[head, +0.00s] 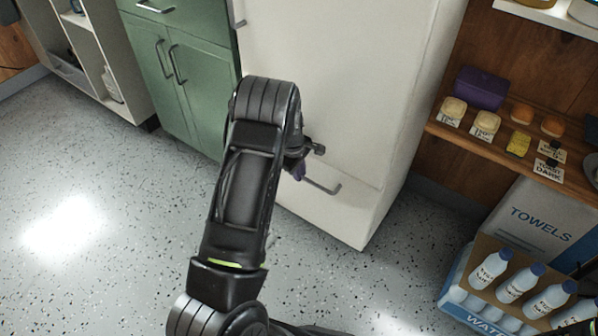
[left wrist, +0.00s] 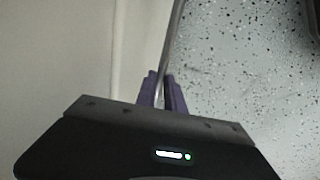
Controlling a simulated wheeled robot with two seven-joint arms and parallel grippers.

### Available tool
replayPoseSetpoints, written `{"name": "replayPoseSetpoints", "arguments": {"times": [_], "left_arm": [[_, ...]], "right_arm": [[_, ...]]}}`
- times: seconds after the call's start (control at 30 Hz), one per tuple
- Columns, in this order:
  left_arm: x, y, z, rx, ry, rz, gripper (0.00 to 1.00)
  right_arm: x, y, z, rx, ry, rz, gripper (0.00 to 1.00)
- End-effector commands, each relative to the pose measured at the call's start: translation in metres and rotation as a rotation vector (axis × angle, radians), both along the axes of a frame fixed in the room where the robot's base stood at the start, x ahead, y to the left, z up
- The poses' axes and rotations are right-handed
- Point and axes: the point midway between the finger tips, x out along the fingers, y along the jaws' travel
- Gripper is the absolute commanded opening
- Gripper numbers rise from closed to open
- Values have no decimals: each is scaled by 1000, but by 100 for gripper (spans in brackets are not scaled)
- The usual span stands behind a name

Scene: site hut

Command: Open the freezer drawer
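The white freezer drawer (head: 335,215) is the bottom front of a tall white fridge-freezer (head: 345,80) in the head view. It looks closed, flush or nearly so with the front above. Its grey bar handle (head: 325,187) runs along the upper part of the drawer. My left gripper (head: 301,172) is at the handle's left part, partly hidden behind my own arm. In the left wrist view the handle (left wrist: 176,40) passes between the two purple fingers (left wrist: 162,92), which look closed around it. My right gripper does not show.
Green cabinets (head: 185,75) stand left of the fridge. On the right are a wooden shelf (head: 560,180) with small goods, a towels box (head: 535,225) and a crate of water bottles (head: 490,270). Speckled floor (head: 110,220) lies open in front and to the left.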

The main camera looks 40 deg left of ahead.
Motion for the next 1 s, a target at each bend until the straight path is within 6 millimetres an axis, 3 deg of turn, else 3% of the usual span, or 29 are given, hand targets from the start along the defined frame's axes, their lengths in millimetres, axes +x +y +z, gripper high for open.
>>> {"name": "replayPoseSetpoints", "arguments": {"times": [0.13,1.0], "left_arm": [[0,0,0,0,0,0,0],[0,0,0,0,0,0,0]], "right_arm": [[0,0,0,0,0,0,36],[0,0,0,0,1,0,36]]}}
